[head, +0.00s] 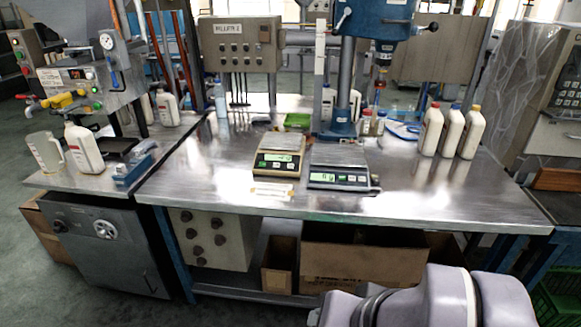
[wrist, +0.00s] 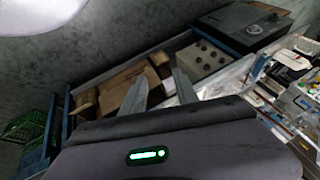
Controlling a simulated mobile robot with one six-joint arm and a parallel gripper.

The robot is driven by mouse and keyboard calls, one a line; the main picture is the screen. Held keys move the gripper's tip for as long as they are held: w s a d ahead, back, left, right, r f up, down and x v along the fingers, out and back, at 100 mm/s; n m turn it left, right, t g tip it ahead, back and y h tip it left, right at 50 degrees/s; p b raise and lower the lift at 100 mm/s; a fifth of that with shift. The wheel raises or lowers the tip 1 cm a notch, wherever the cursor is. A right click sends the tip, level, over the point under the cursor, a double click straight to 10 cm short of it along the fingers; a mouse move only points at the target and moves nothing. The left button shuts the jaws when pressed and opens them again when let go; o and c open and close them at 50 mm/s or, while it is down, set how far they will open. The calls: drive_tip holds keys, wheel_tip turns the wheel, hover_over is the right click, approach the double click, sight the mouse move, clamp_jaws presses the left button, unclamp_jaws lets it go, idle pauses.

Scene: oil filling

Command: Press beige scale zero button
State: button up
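The beige scale (head: 279,164) stands on the metal bench in the head view, left of a grey scale (head: 338,179). Its front panel has a lit green display and small buttons; the labels are too small to tell which is the zero button. My gripper (wrist: 161,74) shows in the wrist view with its two fingers apart and nothing between them. It is away from the scales, and the wrist view looks past the fingers at the floor and the bench's underside. In the head view my arm is at the bottom right and the fingers are out of view.
The metal bench (head: 400,195) has free room in front of the scales. A label card (head: 271,191) lies before the beige scale. A blue drill press (head: 340,125) stands behind, and white bottles (head: 452,130) stand at the right. Cardboard boxes (head: 365,262) sit on the lower shelf.

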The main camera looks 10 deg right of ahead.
clamp_jaws()
idle(1.8)
